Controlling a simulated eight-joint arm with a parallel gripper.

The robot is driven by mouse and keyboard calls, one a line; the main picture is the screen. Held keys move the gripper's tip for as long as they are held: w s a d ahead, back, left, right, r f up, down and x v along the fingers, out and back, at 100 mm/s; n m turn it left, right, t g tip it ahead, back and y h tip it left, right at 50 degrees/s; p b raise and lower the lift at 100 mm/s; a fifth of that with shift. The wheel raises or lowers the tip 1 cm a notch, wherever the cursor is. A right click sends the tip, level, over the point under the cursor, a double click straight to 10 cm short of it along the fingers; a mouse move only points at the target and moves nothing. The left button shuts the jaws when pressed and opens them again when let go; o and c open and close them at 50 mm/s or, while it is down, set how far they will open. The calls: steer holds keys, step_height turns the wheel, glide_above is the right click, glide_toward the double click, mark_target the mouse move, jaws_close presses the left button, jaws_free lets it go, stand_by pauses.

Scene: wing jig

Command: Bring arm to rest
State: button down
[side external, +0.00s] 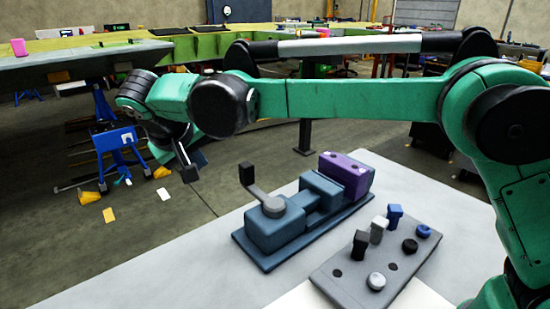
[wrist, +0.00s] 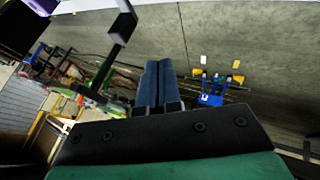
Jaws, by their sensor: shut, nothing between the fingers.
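My gripper (side external: 190,168) hangs at the end of my green arm, to the left of the blue vise (side external: 275,232) and above the floor beyond the table edge. In the wrist view its two blue fingers (wrist: 158,70) lie side by side, shut with nothing between them. The gripper is apart from the vise and the table. The vise has a crank handle (side external: 247,174) with a black knob, and a purple block (side external: 345,176) at its far right end.
A grey board (side external: 335,288) with several pegs and knobs lies right of the vise on the pale table (side external: 160,270). A long wing-like panel (side external: 75,58) stands behind at left. A blue stand (side external: 118,150) is on the floor. The table's left part is clear.

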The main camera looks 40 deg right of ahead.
steer(key=shift+s+a+r, duration=0.2)
steer(key=shift+a+r, duration=0.05)
steer(key=shift+r, duration=0.2)
